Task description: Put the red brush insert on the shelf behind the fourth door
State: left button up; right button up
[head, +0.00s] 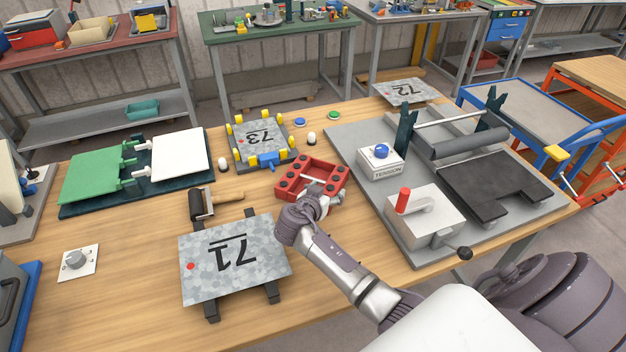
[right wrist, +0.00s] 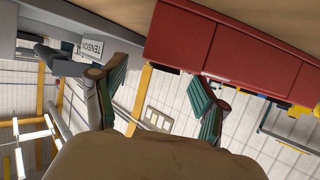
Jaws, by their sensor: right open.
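A red block-like insert or tray (head: 325,171) with several round holes lies on the wooden bench, near the middle of the head view. I cannot see bristles on it. My right gripper (head: 316,190) is at its near side, partly overlapping it in the picture. In the right wrist view the right gripper (right wrist: 160,88) has its two teal-padded fingers spread apart with nothing between them. The red insert (right wrist: 225,48) fills the upper right there, beyond the fingers; contact cannot be told. My left gripper is not in view. No row of doors or shelf behind a door shows.
Plate 73 (head: 262,137) sits among yellow posts behind the insert. A grey press bed (head: 345,145) fills the right. Bare wood (head: 120,300) shows front left.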

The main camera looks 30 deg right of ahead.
jog(key=x, duration=0.2)
jog(key=shift+w+d+f, duration=0.15)
grip_shut()
dwell(0.3)
